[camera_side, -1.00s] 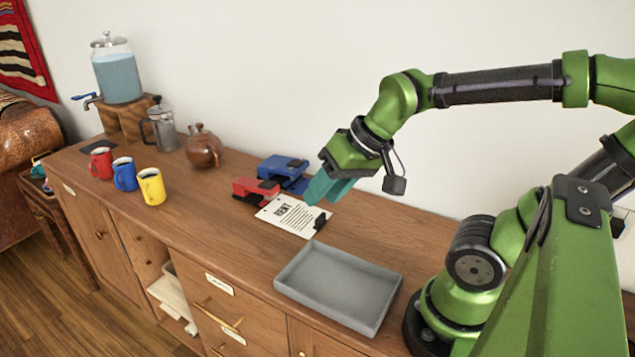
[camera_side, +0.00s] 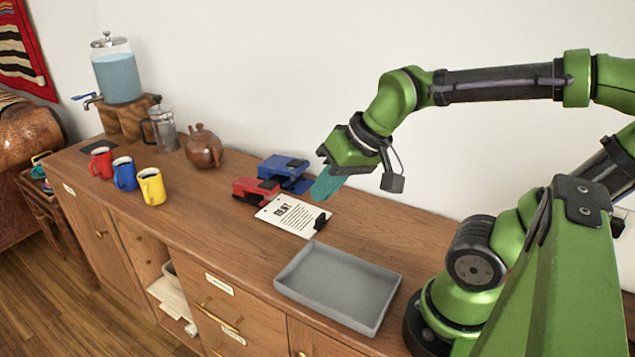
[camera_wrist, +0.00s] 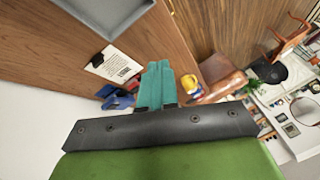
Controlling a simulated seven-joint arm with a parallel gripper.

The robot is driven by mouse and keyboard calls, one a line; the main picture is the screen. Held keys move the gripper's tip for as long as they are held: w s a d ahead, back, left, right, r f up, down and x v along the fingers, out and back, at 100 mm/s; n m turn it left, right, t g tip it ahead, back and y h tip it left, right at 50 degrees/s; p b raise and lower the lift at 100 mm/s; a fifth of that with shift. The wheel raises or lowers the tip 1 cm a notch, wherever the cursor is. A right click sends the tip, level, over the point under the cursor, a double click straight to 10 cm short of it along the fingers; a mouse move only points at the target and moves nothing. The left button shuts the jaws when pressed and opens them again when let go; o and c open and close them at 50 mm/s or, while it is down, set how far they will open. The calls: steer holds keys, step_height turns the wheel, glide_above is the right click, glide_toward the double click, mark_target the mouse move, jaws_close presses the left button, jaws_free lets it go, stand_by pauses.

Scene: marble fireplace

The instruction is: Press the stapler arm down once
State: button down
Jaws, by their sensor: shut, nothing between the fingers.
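A red stapler (camera_side: 256,190) sits on the wooden cabinet top, left of a printed sheet (camera_side: 293,215). A blue device (camera_side: 286,172), maybe a second stapler or a punch, stands just behind it. In the wrist view the blue device (camera_wrist: 118,102) shows left of my fingers and the red one (camera_wrist: 106,90) is small and partly hidden. My gripper (camera_side: 322,192) has teal fingers, shut together with nothing between them. In the side view they appear above and right of the staplers, by the sheet's back edge, apart from both. The fingers also show in the wrist view (camera_wrist: 157,72).
A grey tray (camera_side: 338,285) lies at the front right. A small black clip or holder (camera_side: 320,222) is at the sheet's right end. Red, blue and yellow mugs (camera_side: 151,187), a teapot (camera_side: 203,148), a press jug (camera_side: 162,128) and a water dispenser (camera_side: 118,75) stand left.

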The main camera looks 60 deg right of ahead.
steer(key=w+d+f+g, duration=0.25)
steer(key=w+d, duration=0.35)
steer(key=w, duration=0.5)
steer(key=n+g+h, duration=0.2)
steer(key=n+g, duration=0.1)
steer(key=n, duration=0.2)
glide_toward(269, 184)
steer(key=shift+s+d+r+t, duration=0.2)
steer(key=shift+s+r+t, duration=0.05)
steer(key=shift+f, duration=0.1)
steer(key=shift+w+f, duration=0.2)
steer(key=shift+f, duration=1.5)
steer(key=shift+w+f, duration=0.15)
steer(key=shift+f, duration=1.55)
